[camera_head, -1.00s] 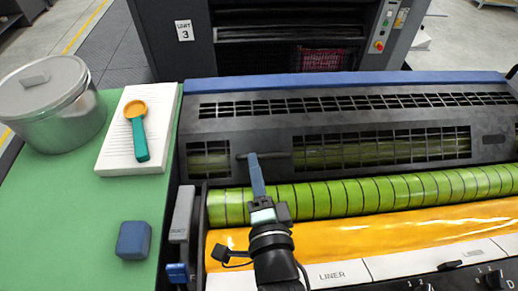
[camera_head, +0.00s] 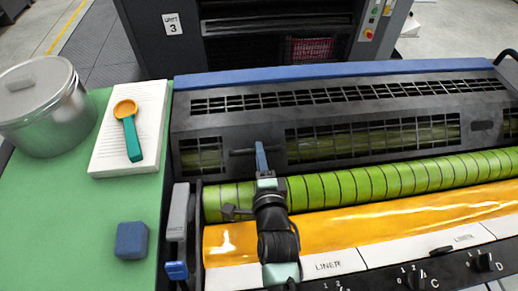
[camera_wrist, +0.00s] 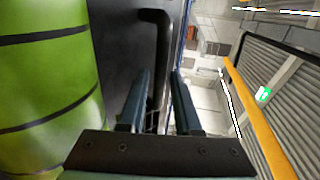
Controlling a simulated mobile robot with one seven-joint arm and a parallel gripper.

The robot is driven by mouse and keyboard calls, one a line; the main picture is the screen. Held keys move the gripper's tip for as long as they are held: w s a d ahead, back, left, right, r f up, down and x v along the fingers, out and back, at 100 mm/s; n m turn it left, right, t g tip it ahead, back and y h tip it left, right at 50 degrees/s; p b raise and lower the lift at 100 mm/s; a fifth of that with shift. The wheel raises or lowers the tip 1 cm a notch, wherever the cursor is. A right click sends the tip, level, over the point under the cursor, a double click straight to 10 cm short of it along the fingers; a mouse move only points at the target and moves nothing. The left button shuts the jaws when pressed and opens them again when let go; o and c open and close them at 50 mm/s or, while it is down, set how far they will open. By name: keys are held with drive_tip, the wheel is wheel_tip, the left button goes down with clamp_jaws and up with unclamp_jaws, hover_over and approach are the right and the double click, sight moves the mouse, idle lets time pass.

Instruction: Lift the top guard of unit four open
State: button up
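The top guard (camera_head: 380,112) is a dark grey slotted cover, lying closed above the green roller (camera_head: 330,190). Its bar handle (camera_head: 240,152) sits at the guard's left part; in the wrist view the handle (camera_wrist: 161,60) is a dark vertical bar. My gripper (camera_head: 261,150) is at the middle of the handle and hides part of it in the head view. In the wrist view my gripper (camera_wrist: 163,95) has its two blue-grey fingers apart, with the bar appearing in or just beyond the gap. I cannot tell whether they touch it.
To the left, a green top (camera_head: 70,225) carries a metal pot (camera_head: 45,108), a paper pad (camera_head: 100,150) with an orange-and-teal scoop (camera_head: 131,135), and a blue block (camera_head: 131,240). A unit marked 3 (camera_head: 173,24) stands behind.

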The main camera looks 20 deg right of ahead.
drive_tip(key=shift+x, duration=1.05)
clamp_jaws()
idle(0.7)
